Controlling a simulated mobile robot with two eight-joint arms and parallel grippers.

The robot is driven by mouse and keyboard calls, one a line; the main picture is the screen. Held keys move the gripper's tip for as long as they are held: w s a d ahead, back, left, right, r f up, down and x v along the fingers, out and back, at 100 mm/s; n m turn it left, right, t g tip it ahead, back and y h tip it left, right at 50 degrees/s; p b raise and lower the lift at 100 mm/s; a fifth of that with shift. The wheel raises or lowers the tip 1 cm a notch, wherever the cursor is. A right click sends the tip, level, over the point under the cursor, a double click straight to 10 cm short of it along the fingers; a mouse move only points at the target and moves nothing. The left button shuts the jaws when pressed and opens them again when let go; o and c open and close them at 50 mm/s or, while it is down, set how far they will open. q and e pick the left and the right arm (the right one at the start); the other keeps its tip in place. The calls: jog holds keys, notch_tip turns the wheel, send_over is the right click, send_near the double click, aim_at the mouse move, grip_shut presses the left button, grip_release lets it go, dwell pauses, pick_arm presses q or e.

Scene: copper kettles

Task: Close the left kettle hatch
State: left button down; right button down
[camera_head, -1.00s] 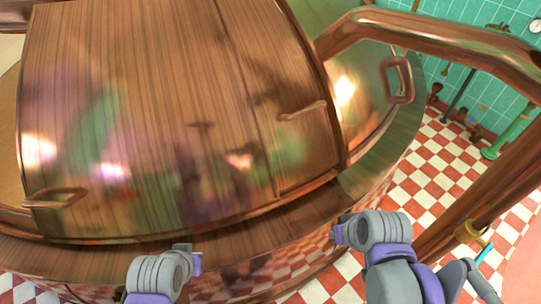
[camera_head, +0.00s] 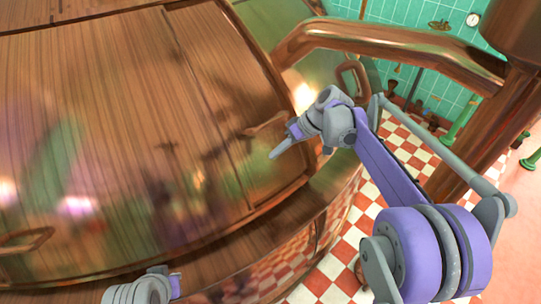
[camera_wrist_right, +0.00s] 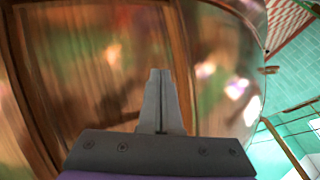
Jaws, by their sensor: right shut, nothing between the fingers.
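The copper kettle (camera_head: 100,130) fills the left and middle of the head view. A curved hatch panel (camera_head: 215,75) with a raised border lies on its side, and a bar handle (camera_head: 262,126) sits near its right edge. My right gripper (camera_head: 278,152) is shut and empty, its fingertips just below and right of that handle. I cannot tell whether they touch the kettle. In the right wrist view the shut fingers (camera_wrist_right: 160,75) point at the copper surface, and the handle is not clear. My left gripper (camera_head: 172,286) shows partly at the bottom edge; its jaws cannot be read.
Another handle (camera_head: 25,240) is at the kettle's lower left. A thick copper pipe (camera_head: 385,40) arches right of the kettle, above my right arm. A further handle (camera_head: 352,80) sits under the pipe. Red and white floor tiles (camera_head: 345,235) lie open at the lower right.

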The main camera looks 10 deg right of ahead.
jog(key=x, duration=0.7)
jog(key=shift+a+f, duration=0.2)
pick_arm(q)
jog(key=shift+w+r, duration=0.15)
jog(key=shift+r, duration=0.25)
pick_arm(e)
jog(key=shift+s+a+f, duration=0.1)
jog(key=shift+s+a, duration=0.15)
jog(key=shift+a, duration=0.4)
jog(key=shift+s+a, duration=0.25)
jog(key=shift+a, duration=0.35)
jog(key=shift+s+a+f, duration=0.1)
jog(key=shift+s+a, duration=0.15)
jog(key=shift+a, duration=0.4)
